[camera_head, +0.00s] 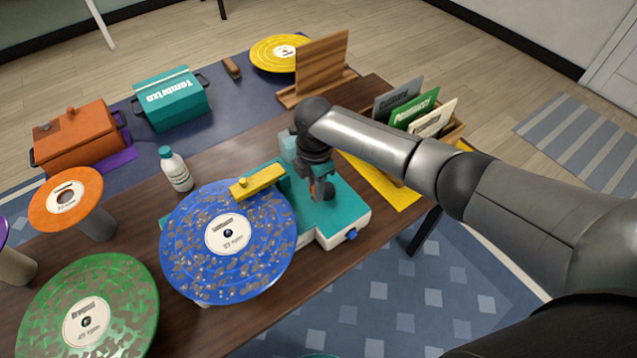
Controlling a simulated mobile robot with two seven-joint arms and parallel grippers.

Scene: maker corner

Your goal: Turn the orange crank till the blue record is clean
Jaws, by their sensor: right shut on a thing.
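The blue record (228,272) lies flat on the teal and white cleaning machine (345,206). Brown-grey specks cover much of its blue surface around a white label. A yellow arm (256,181) reaches from the machine over the record's far edge. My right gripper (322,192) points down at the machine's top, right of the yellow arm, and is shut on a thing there. A small orange part (329,188) shows at its fingertips, likely the orange crank; the gripper hides most of it. A blue knob (351,235) is on the machine's front side. My left gripper is not in view.
A white bottle (178,172) stands behind the record. A speckled green record (105,310) and an orange record (66,205) are at left. Orange and teal boxes (172,105) stand at the back. A wooden stand (318,68) and a record crate (452,130) are behind my right arm.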

